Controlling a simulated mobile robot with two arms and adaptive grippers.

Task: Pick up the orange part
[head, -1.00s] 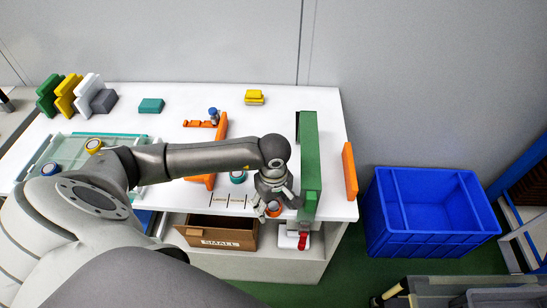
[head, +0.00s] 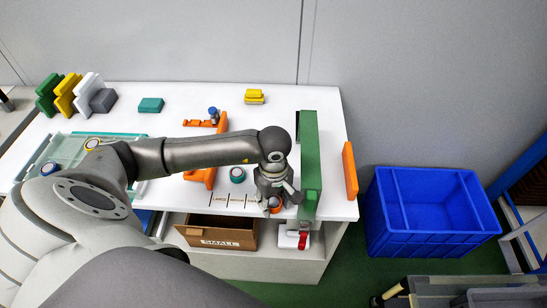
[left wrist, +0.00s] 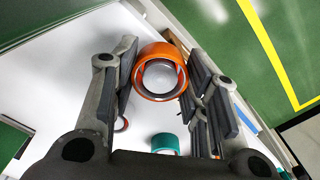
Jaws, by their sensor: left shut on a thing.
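The orange part is a short round ring with a dark and silver round face; it shows in the left wrist view (left wrist: 147,84) between the two fingers. My left gripper (left wrist: 158,85) is shut on its sides. In the head view my left gripper (head: 273,207) is at the table's front edge, just left of the green upright frame, and the orange part (head: 275,203) shows only partly between the fingers. I cannot tell how high it is above the table. My right gripper is not in view.
The green frame (head: 311,160) stands close right of the gripper, with a red-handled clamp (head: 303,241) at its front. A teal round part (head: 237,174) sits to the left. A brown box (head: 220,233) is below the front edge. A blue crate (head: 425,245) stands right of the table.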

